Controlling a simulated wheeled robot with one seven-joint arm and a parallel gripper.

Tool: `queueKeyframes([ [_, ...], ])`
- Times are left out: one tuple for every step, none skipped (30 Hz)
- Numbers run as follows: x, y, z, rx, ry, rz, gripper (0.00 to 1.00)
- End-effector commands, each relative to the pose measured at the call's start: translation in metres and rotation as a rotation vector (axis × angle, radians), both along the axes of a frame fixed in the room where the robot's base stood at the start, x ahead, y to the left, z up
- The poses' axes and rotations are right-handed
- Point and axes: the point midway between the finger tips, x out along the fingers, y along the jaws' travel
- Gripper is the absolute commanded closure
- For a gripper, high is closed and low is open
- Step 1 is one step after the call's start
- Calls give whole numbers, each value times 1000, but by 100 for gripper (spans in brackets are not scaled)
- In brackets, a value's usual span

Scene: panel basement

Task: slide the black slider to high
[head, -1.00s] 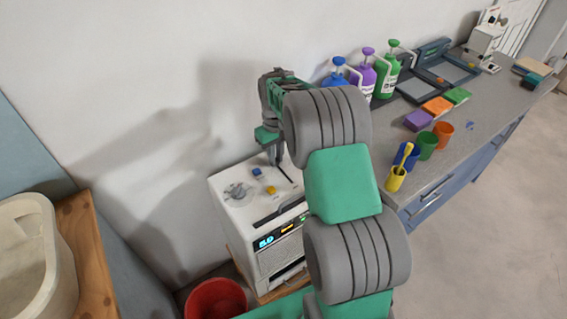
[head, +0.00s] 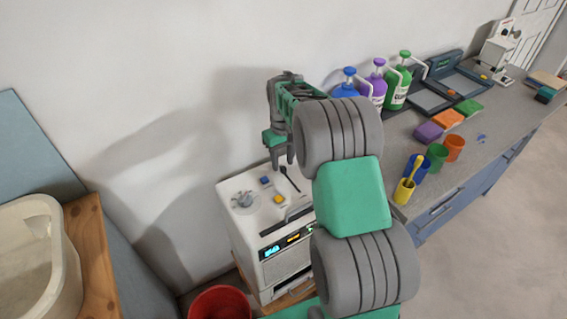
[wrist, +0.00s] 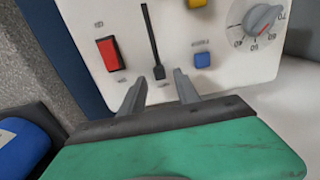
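The black slider (wrist: 158,72) sits at the near end of its narrow dark slot (wrist: 148,32) in the wrist view, on the white top panel of a machine (head: 262,215). In the head view the slot (head: 291,182) shows on the panel's right part. Its end labels are too small to read. My gripper (wrist: 160,84) is open and empty, one finger on each side of the slot's line, just short of the slider in the wrist picture. In the head view my gripper (head: 282,164) points down over the panel's back; I cannot tell whether it touches.
On the panel are a red switch (wrist: 110,54), a yellow button (wrist: 202,60), a blue button (head: 265,180) and a grey dial (head: 242,199). A wall stands close behind. A counter (head: 484,146) with bottles and cups is right; a red bucket (head: 220,303) is below.

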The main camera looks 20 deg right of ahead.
Motion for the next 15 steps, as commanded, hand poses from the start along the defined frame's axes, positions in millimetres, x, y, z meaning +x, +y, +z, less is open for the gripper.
queueKeyframes([
  [1, 0, 10, -1, -5, 0, 62],
  [1, 0, 16, -1, -5, 0, 62],
  [1, 0, 25, -1, -5, 0, 62],
  [2, 0, 32, -1, -5, 0, 62],
  [1, 0, 38, -1, -5, 0, 62],
  [1, 0, 45, 0, -4, 0, 62],
  [1, 0, 49, 0, -3, 0, 62],
  [1, 0, 54, 0, -3, 0, 62],
  [1, 0, 58, -1, -2, 0, 62],
  [1, 0, 61, -1, -2, 0, 62],
  [1, 0, 62, -1, -2, 0, 62],
  [1, 0, 64, -1, -2, 0, 62],
  [1, 0, 64, -1, -1, 0, 62],
  [1, 0, 64, -1, -1, 0, 62],
  [1, 0, 64, -1, -1, 0, 62],
])
